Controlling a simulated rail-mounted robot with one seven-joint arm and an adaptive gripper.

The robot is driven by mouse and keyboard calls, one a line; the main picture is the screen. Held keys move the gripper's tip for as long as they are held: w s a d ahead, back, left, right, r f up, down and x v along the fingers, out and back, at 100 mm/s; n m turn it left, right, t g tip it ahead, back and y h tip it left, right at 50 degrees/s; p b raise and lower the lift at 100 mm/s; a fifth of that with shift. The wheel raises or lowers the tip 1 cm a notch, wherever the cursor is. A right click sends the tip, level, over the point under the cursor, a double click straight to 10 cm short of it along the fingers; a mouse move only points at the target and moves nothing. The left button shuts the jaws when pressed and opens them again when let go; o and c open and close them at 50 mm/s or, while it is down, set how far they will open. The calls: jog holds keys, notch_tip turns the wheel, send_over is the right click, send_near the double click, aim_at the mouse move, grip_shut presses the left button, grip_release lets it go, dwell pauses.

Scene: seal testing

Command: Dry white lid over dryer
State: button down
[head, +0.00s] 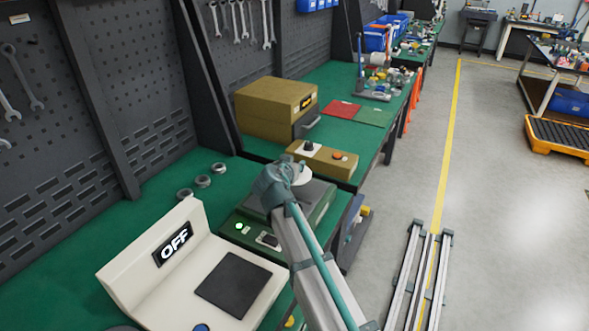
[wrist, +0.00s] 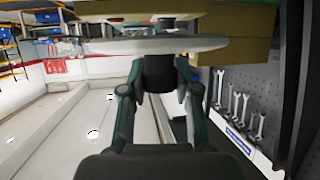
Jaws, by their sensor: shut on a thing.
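My gripper (wrist: 157,88) is shut on the dark knob of the white lid (wrist: 135,46), which shows edge-on as a thin disc in the wrist view. In the head view the white lid (head: 303,176) is mostly hidden behind my wrist. It appears above a green device with a dark top plate (head: 318,192), a lit green button and a black switch on its front. This may be the dryer; no label shows. My arm covers much of its top, so I cannot tell the gap between lid and device.
A cream device reading OFF (head: 215,270) stands in front. A brown control box (head: 322,160) and a larger brown oven-like box (head: 277,106) stand behind. Several metal rings (head: 203,181) lie on the green bench at left. The pegboard wall (head: 100,90) bounds the left side.

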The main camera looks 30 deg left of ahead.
jog(key=shift+r+p, duration=0.85)
jog(key=shift+r, duration=2.45)
